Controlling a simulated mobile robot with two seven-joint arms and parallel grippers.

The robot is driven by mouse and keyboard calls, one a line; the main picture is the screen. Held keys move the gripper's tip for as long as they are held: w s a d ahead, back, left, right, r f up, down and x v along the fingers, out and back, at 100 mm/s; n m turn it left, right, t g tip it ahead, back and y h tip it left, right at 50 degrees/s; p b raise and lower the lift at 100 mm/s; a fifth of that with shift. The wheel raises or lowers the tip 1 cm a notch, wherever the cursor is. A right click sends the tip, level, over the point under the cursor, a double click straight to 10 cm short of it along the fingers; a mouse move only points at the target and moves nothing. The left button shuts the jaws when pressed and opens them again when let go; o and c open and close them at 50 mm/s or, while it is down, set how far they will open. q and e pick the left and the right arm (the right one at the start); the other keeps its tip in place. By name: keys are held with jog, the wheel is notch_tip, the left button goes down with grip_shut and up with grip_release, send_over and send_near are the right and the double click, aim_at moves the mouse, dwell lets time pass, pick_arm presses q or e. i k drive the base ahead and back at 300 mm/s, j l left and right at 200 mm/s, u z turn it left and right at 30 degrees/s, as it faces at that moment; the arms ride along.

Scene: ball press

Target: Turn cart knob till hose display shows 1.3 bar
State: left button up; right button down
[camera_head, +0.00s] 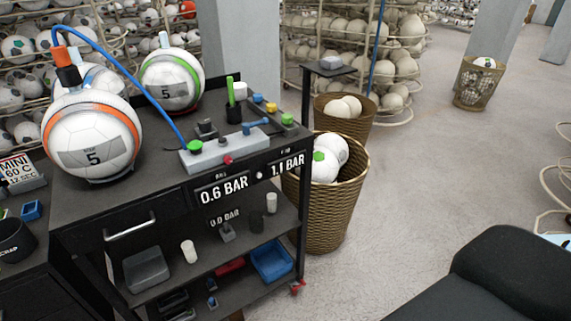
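The black cart (90,192) stands at the left with two front displays. The left display (222,190) reads 0.6 BAR; the right display (287,165) reads 1.1 BAR. Their small captions are hard to read. A small pale round part (259,175) sits between them. A red knob-like part (227,160) is on the front of the grey box (212,155) on the cart top. I cannot tell which is the cart knob. A blue hose (133,78) runs from a green fitting on this box to the orange-topped piece above the front ball (92,140). Neither gripper is in view.
A green-striped ball (170,80) stands at the cart's back. Wicker baskets with balls (335,225) stand close to the cart's right side. Small items and a blue bin (271,262) fill the lower shelves.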

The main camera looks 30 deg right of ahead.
aim_at(205, 124)
jog(key=i+j, duration=0.25)
jog(key=j, duration=0.15)
jog(key=i+j, duration=0.2)
jog(key=j, duration=0.2)
jog(key=i+j, duration=0.25)
jog(key=j, duration=0.15)
